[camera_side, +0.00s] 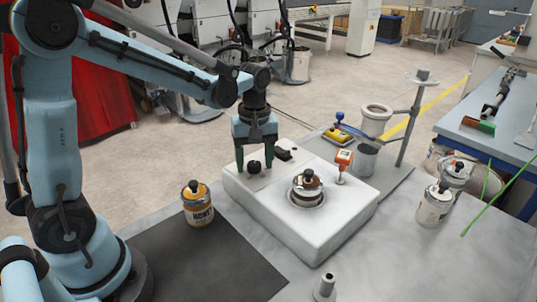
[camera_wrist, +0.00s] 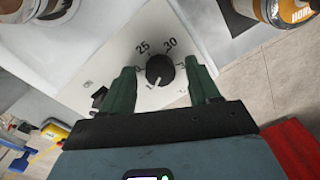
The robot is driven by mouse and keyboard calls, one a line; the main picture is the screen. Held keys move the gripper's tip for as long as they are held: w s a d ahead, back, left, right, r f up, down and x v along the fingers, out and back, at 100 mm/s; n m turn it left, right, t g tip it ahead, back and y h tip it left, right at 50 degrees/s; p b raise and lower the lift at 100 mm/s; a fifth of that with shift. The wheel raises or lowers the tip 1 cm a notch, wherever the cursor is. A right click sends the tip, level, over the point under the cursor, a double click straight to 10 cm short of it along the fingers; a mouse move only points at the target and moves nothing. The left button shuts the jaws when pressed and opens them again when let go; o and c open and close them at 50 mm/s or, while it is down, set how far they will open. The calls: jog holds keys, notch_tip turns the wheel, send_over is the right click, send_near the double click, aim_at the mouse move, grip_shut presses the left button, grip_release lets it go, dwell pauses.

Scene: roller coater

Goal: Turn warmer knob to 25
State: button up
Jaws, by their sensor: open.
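The white warmer (camera_side: 300,235) stands on the table. Its black round knob (camera_side: 254,167) sits on a pale panel at the back left; it also shows in the wrist view (camera_wrist: 160,69). In the wrist view the printed 25 and 30 lie above the knob. A pale mark shows at the knob's lower edge, away from the 25; I cannot tell surely that it is the pointer. My gripper (camera_side: 256,161) points down with green fingers apart, one on each side of the knob. In the wrist view my gripper (camera_wrist: 162,85) shows gaps between both fingers and the knob.
A jar (camera_side: 307,187) sits in the warmer's round well. A honey jar (camera_side: 197,205) stands left of the warmer. A red-and-white device (camera_side: 343,162) and a grey cup (camera_side: 365,160) are behind it. More jars (camera_side: 434,205) stand right. The front table is mostly clear.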

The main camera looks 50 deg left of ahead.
jog(key=shift+c, duration=0.2)
jog(key=c, duration=1)
jog(key=m, duration=0.5)
jog(key=shift+m, duration=0.4)
jog(key=m, duration=1.2)
jog(key=shift+s+m+t, duration=0.1)
jog(key=shift+m+t, duration=0.2)
jog(key=m, duration=0.5)
jog(key=shift+m, duration=0.3)
